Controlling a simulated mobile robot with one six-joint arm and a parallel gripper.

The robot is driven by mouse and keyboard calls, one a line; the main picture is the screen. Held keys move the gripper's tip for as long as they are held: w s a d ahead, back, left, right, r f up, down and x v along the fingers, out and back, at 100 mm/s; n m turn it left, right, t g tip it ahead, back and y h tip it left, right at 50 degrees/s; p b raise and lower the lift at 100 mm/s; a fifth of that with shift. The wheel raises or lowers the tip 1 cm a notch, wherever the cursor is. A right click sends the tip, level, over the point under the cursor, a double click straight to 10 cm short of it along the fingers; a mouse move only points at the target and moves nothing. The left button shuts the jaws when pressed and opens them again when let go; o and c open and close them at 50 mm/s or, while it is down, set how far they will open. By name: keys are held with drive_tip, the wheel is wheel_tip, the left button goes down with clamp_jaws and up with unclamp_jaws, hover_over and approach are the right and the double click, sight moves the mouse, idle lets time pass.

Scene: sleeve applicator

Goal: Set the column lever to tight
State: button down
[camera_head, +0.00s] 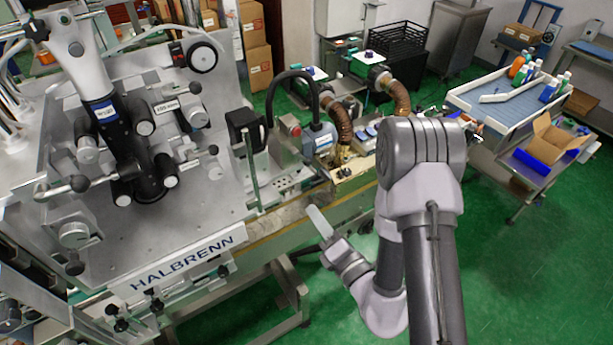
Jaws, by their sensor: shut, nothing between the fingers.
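The silver machine marked HALBRENN (185,263) fills the left side of the head view. A dark column with a white upper section (98,85) stands on its plate. A silver lever with black knobs (80,184) sticks out to the left from the column's lower part. It looks like the column lever, but I cannot read any tight marking beside it. My gripper (318,221) is shut and empty, in front of the machine's right end. It is well to the right of the lever and apart from it.
Smaller black-knobbed handles (213,150) stand out from the machine right of the column. A grey unit with a red button (290,128) and brown hoses (340,123) line the bench behind my gripper. A cart with bottles (530,82) stands at right. Green floor is open at lower right.

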sight(302, 158)
drive_tip(key=b+x, duration=0.4)
drive_tip(key=x, duration=0.1)
drive_tip(key=b+x, duration=0.4)
drive_tip(key=shift+w+a+r+b, duration=0.2)
drive_tip(key=shift+w+a+b, duration=0.05)
drive_tip(key=shift+w+b, duration=0.1)
drive_tip(key=shift+w+d+r, duration=0.55)
drive_tip(key=shift+w+d, duration=0.2)
drive_tip(key=shift+d, duration=0.15)
drive_tip(key=shift+w+d+r, duration=0.2)
drive_tip(key=shift+w+d, duration=0.05)
drive_tip(key=shift+d, duration=0.1)
drive_tip(key=shift+w+a, duration=0.1)
